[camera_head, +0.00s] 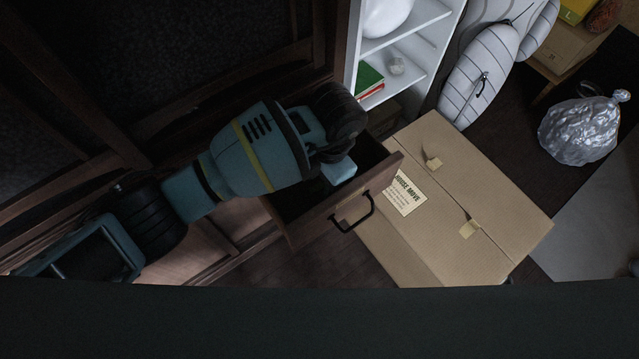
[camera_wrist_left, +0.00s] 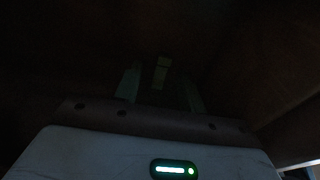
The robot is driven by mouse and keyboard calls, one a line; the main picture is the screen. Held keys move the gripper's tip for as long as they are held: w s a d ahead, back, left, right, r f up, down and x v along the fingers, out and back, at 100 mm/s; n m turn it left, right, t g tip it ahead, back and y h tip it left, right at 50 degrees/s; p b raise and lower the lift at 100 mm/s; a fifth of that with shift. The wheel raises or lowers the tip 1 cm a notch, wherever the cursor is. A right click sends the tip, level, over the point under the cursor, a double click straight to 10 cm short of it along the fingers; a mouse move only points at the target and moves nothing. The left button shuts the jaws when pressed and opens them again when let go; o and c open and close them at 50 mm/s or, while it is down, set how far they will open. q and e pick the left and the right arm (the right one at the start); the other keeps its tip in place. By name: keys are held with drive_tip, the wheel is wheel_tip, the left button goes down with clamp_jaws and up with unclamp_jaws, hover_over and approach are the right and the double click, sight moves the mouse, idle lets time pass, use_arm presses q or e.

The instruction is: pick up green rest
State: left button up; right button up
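My left arm reaches into an open wooden drawer (camera_head: 335,205) in the head view, and its gripper end is down at the drawer opening. In the dark left wrist view, the two fingers of my left gripper (camera_wrist_left: 160,85) stand apart. A small dull-green upright piece (camera_wrist_left: 161,68) shows between or just beyond the fingertips; it may be the green rest, but it is too dark to be sure. I cannot tell if the fingers touch it. In the head view the drawer's inside is mostly hidden by my gripper. My right gripper is not in view.
The drawer has a black handle (camera_head: 353,213). A closed cardboard box (camera_head: 470,190) stands close to the drawer's front. White shelves (camera_head: 415,45) hold a green book (camera_head: 368,78). A grey plastic bag (camera_head: 582,128) lies at the right. The drawer walls are close around my gripper.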

sight(320, 185)
use_arm(q)
drive_tip(key=shift+c, duration=0.4)
drive_tip(key=c, duration=0.7)
clamp_jaws()
drive_tip(key=shift+r, duration=0.15)
wheel_tip(320, 185, up, 10)
drive_tip(key=p, duration=0.2)
